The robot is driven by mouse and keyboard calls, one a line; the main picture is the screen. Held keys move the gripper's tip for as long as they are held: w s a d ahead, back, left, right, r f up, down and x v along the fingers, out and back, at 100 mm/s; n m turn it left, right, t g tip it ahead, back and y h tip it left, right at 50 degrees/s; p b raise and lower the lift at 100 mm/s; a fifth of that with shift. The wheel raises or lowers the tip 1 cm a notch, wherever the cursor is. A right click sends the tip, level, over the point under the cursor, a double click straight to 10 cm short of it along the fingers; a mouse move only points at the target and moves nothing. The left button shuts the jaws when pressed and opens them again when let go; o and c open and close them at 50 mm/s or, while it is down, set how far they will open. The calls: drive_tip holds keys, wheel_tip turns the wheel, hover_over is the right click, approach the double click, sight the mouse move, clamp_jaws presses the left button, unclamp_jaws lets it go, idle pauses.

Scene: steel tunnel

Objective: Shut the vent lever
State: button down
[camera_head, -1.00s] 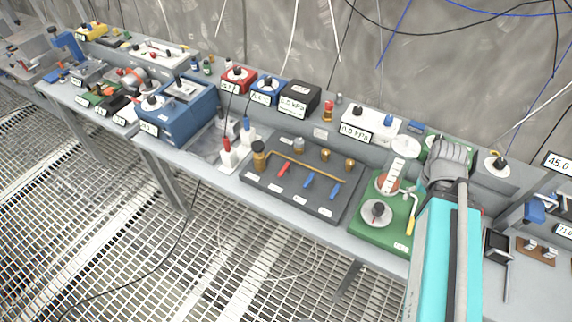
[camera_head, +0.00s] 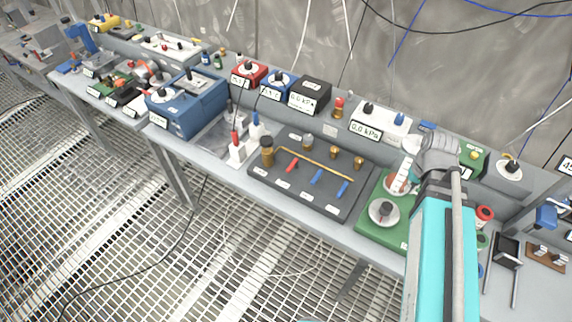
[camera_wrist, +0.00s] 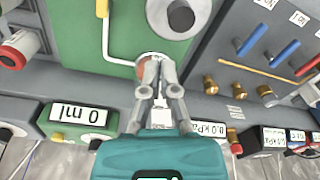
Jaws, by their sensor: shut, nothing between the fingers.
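A dark manifold panel (camera_head: 300,181) on the bench carries a brass pipe, one red lever (camera_head: 291,164) and two blue levers, (camera_head: 316,176) and (camera_head: 343,187). Their labels are too small to read, so I cannot tell which is the vent lever. In the wrist view the red lever (camera_wrist: 307,66) and blue levers, (camera_wrist: 252,39) and (camera_wrist: 285,51), show at upper right. A yellow handle (camera_wrist: 103,8) on a white tube shows on the green board (camera_wrist: 68,42). My gripper (camera_wrist: 158,62) is shut and empty, over the edge of the green board, left of the levers.
The green board (camera_head: 369,228) bears a round dial (camera_head: 384,211) and is partly hidden by my arm. Display boxes, including a white one (camera_head: 380,121), stand along the back. A blue box (camera_head: 187,105) stands left of the manifold. Grated floor lies in front.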

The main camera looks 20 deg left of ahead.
drive_tip(key=w+a+f+n+y+b, duration=0.15)
drive_tip(key=a+n, duration=0.25)
drive_tip(key=a, duration=0.5)
drive_tip(key=w+a+f+n+b, duration=0.1)
drive_tip(key=w+a+n, duration=0.2)
drive_tip(key=a, duration=0.6)
drive_tip(key=n+y+b, duration=0.2)
drive_tip(key=n, duration=0.5)
hover_over(292, 168)
drive_tip(key=shift+s+d+f, duration=0.1)
drive_tip(key=shift+d+f, duration=0.2)
drive_tip(key=shift+f, duration=0.35)
drive_tip(key=shift+f, duration=0.15)
drive_tip(key=b+x, duration=0.9)
drive_tip(key=shift+a+f, duration=0.1)
drive_tip(key=shift+f, duration=0.25)
drive_tip(key=shift+a, duration=0.15)
drive_tip(key=shift+n, duration=0.3)
